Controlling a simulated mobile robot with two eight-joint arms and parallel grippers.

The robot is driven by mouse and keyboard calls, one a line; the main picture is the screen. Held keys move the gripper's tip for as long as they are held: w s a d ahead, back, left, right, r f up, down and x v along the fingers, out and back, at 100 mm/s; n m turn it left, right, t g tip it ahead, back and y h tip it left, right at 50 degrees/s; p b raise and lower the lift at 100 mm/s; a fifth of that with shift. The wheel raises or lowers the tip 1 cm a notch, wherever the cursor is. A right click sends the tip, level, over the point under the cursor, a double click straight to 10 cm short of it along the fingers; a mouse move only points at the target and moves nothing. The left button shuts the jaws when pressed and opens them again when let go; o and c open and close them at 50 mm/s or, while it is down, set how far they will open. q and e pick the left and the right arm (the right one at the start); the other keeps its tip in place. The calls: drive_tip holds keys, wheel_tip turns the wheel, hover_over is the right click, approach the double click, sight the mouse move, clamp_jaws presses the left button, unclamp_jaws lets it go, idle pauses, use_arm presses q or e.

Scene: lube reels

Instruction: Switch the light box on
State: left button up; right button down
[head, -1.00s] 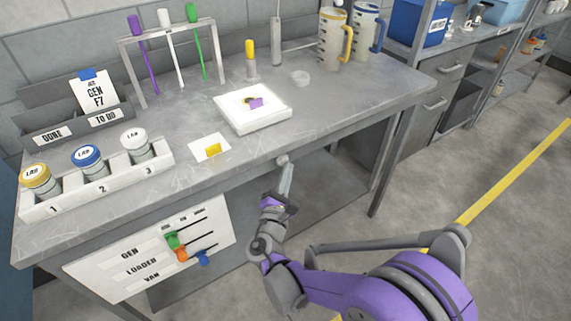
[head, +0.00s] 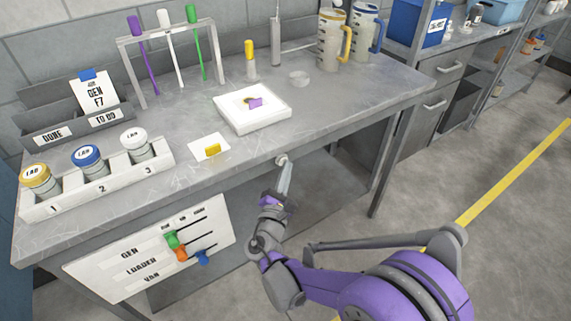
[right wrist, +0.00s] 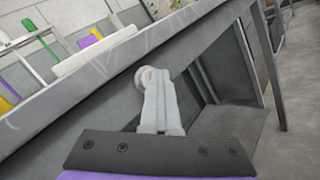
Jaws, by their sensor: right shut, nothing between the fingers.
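The light box (head: 252,112) is a flat white square box on the bench top, with small purple and yellowish pieces on its top. A small round pale knob (head: 281,160) sits at the bench's front edge, below and right of the box. It also shows in the right wrist view (right wrist: 147,76). I cannot tell for sure that it is the box's switch. My right gripper (head: 285,166) is shut and empty, its fingertips at the knob from the front. In the right wrist view the fingertips (right wrist: 153,88) overlap the knob and seem to touch it. My left gripper is out of view.
A white card with a yellow piece (head: 211,148) lies left of the box. A rack of jars (head: 110,182), a tube stand (head: 172,30) and jugs (head: 331,42) stand on the bench. A slider panel (head: 120,268) hangs at front left. Floor at right is clear.

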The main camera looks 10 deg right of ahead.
drive_tip(key=shift+a, duration=0.2)
drive_tip(key=shift+s+d+f, duration=0.1)
drive_tip(key=shift+s+d, duration=0.25)
drive_tip(key=shift+s, duration=0.55)
drive_tip(key=shift+s+d, duration=0.4)
drive_tip(key=shift+s, duration=0.5)
drive_tip(key=shift+s+d+f, duration=0.1)
drive_tip(key=shift+s+d, duration=0.25)
drive_tip(key=shift+s, duration=0.55)
